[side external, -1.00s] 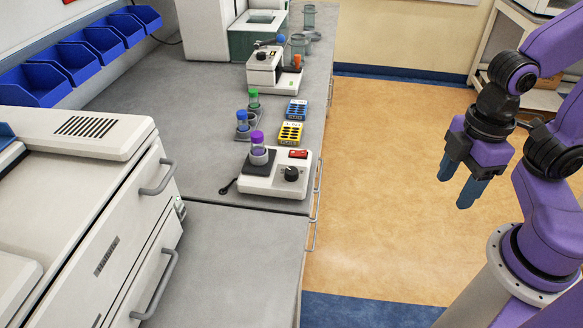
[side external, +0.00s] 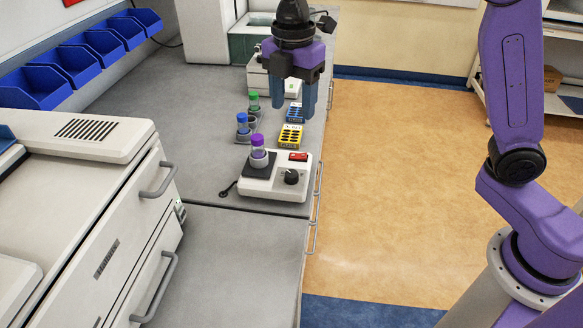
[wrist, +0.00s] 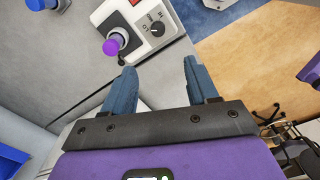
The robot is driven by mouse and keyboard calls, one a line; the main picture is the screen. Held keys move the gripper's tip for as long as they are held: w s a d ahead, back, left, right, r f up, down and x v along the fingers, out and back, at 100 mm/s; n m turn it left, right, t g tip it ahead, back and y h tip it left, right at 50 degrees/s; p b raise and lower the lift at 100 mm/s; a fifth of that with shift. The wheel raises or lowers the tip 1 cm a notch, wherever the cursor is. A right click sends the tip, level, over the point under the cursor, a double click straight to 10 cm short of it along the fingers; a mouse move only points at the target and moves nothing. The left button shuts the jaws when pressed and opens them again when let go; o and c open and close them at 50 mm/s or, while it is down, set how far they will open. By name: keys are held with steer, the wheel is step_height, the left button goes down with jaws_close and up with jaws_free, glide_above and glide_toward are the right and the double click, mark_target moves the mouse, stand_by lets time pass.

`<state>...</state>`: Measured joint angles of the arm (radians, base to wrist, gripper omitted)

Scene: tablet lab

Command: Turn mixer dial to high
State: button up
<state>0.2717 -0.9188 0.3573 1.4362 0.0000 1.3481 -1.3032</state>
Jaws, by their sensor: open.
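The white mixer (side external: 275,188) stands on the grey bench near its right edge. Its black dial (side external: 291,176) is at the front right, with a red switch (side external: 298,156) behind it. A purple-capped tube (side external: 257,146) stands upright on the mixer's dark pad. In the wrist view the dial (wrist: 157,28) shows ahead of the fingers, beside the purple cap (wrist: 111,47). My gripper (side external: 292,112) is open and empty, pointing down over the bench in the side view; it also shows in the wrist view (wrist: 160,78). It is apart from the dial.
Green-capped (side external: 254,102) and blue-capped (side external: 242,123) tubes stand in holders behind the mixer. A yellow rack (side external: 290,137) and a blue rack (side external: 295,112) are near them. A white drawer cabinet (side external: 90,220) is at left. The front bench top is clear.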

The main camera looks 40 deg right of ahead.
glide_toward(291, 173)
step_height(291, 173, down, 9)
steer(key=shift+s+r, duration=0.1)
steer(key=shift+r, duration=0.05)
stand_by(0.5)
steer(key=shift+c, duration=0.3)
steer(key=c, duration=1)
